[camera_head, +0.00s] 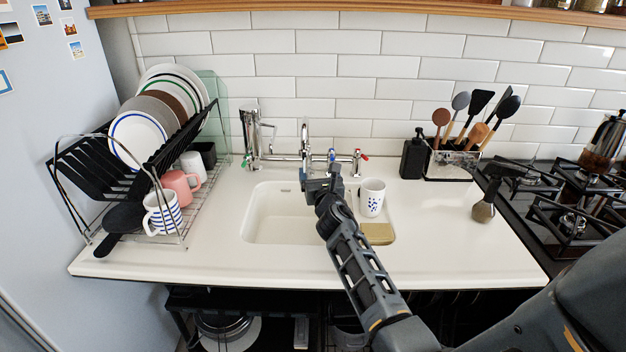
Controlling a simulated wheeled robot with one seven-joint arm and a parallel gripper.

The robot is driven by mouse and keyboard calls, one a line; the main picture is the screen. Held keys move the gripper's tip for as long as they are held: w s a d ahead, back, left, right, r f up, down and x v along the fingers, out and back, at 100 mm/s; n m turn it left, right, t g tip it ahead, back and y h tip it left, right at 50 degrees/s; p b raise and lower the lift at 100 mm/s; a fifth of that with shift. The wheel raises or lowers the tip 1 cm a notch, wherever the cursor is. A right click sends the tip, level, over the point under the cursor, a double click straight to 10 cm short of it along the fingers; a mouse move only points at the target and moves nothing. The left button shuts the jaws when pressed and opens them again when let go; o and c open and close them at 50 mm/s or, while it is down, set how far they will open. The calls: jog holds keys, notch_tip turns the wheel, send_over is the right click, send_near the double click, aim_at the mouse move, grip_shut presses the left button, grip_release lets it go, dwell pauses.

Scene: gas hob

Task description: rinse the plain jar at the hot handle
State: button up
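No plain jar is clearly identifiable. A white mug with blue spots (372,198) stands upright at the right side of the sink (262,215), just right of my gripper. The chrome tap (305,138) is at the back of the sink. A handle with a red mark (358,160) is on its right, and a blue-marked handle (331,156) is nearer the spout. My gripper (322,182) is above the sink, in front of the tap. Its fingers are mostly hidden by its own body, so I cannot see their gap or whether they touch the blue-marked handle.
A dish rack (92,178) at left holds plates, a pink mug (180,187), a striped mug (162,212) and a plain white mug (194,166). A black bottle (414,156), utensil holder (452,165), brush (484,208) and gas hob (570,222) are at right.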

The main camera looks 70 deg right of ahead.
jog(key=s+a+p, duration=0.2)
jog(key=s, duration=0.4)
jog(key=shift+s+a, duration=0.35)
jog(key=shift+r, duration=0.1)
dwell(1.3)
jog(key=s+a+r+p, duration=0.2)
jog(key=s+r+p, duration=0.2)
jog(key=shift+s, duration=0.3)
jog(key=shift+f, duration=0.1)
dwell(0.8)
